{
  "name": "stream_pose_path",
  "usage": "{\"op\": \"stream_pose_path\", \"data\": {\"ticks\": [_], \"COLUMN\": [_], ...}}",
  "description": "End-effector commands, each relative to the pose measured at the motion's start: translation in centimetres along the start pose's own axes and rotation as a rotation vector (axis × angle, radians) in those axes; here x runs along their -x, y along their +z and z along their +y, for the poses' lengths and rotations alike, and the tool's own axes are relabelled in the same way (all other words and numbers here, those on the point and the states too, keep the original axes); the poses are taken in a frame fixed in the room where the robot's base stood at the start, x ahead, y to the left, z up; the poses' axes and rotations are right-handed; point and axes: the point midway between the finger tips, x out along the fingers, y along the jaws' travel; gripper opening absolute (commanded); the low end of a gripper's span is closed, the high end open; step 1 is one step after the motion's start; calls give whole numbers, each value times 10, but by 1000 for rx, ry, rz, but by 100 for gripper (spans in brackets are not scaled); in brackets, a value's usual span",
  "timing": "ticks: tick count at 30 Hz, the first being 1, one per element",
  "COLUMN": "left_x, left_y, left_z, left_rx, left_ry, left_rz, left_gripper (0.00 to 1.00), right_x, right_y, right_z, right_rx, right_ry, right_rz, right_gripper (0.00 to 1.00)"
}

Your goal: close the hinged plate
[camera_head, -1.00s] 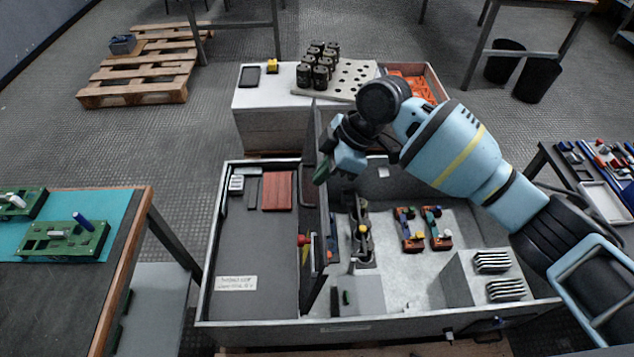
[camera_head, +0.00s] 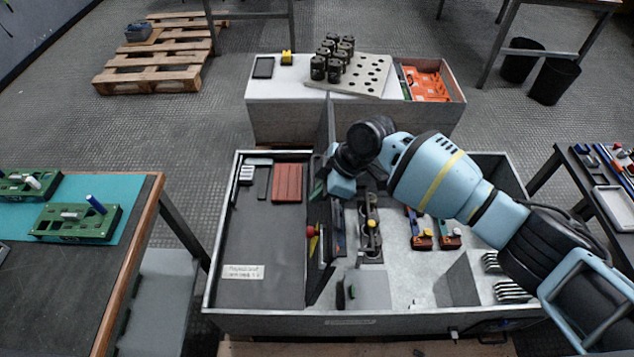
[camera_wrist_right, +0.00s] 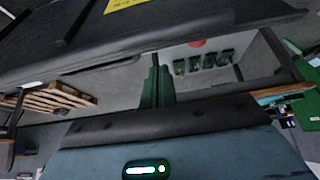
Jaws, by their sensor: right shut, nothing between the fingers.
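The hinged plate (camera_head: 328,130) is a dark panel standing about upright, seen nearly edge-on, in the middle of the open grey cabinet box (camera_head: 212,240). A red knob (camera_head: 311,232) and a yellow mark show beside its lower part. My right gripper (camera_head: 319,190) is at the plate's upper part, its arm coming in from the right. I cannot tell whether it touches the plate. In the right wrist view its green fingers (camera_wrist_right: 156,88) are together and empty, and a dark panel with a yellow label (camera_wrist_right: 125,4) fills the top. My left gripper is out of view.
The left bay has a flat dark floor with a red-brown block (camera_head: 287,183) and a white label. The right bay holds several small parts. A white bench with black cylinders (camera_head: 335,60) stands behind the box. A table with green boards (camera_head: 75,222) stands at left.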

Motion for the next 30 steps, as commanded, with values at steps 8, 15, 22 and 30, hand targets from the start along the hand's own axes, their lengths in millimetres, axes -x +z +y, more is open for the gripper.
{"op": "stream_pose_path", "data": {"ticks": [8,15,22,30], "left_x": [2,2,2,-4], "left_y": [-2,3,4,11], "left_z": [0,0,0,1], "left_rx": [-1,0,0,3], "left_ry": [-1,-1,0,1], "left_rz": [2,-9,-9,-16], "left_gripper": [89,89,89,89], "right_x": [8,8,9,17], "right_y": [18,19,23,62], "right_z": [-1,-1,-1,-2], "right_rx": [3,3,2,-6], "right_ry": [0,-1,-1,-3], "right_rz": [2,2,10,101], "right_gripper": [0,0,0,0]}}
